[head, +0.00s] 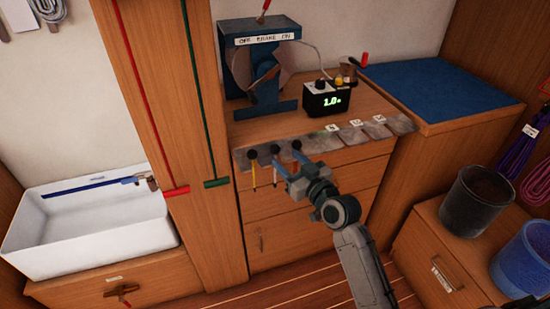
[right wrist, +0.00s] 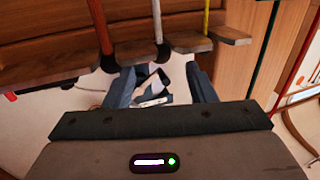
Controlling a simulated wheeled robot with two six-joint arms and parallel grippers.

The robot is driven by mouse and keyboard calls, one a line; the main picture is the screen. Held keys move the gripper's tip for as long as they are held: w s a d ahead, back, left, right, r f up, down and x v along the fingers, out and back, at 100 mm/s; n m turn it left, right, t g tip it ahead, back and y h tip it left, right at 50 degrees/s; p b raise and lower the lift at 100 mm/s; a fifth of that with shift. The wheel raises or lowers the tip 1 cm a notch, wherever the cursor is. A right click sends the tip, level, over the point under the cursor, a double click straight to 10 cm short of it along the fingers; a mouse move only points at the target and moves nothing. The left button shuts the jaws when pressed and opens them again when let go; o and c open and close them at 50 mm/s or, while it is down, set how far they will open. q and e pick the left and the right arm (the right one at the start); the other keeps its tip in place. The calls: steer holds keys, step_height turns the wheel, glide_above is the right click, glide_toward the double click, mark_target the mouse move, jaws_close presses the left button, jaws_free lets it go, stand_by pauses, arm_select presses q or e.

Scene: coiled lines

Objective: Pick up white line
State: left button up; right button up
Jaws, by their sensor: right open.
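The white line (right wrist: 157,22) hangs from a slot in the metal rack on the cabinet front, with a black knob at its end. In the head view its knob (head: 274,149) is the middle one of three, and my gripper partly covers the line below. My right gripper (right wrist: 161,76) is open and empty. In the right wrist view the white line's knob lies between the directions of the two fingertips, just beyond them. I cannot tell whether they touch. My left gripper is not in view.
A yellow line (head: 254,176) and a red line (right wrist: 99,22) hang close on either side. A blue winch (head: 262,75) and a display box (head: 325,98) stand on the cabinet top.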

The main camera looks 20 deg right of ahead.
mark_target(278, 151)
steer(key=x, duration=0.4)
steer(key=shift+w+a, duration=0.15)
steer(key=shift+w, duration=0.2)
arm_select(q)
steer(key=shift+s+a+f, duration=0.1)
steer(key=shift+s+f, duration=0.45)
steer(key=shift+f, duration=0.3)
arm_select(e)
steer(key=shift+s, duration=0.1)
steer(key=shift+c, duration=0.2)
steer(key=c, duration=1)
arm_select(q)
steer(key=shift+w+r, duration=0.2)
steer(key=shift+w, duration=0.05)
arm_select(e)
steer(key=shift+r, duration=0.15)
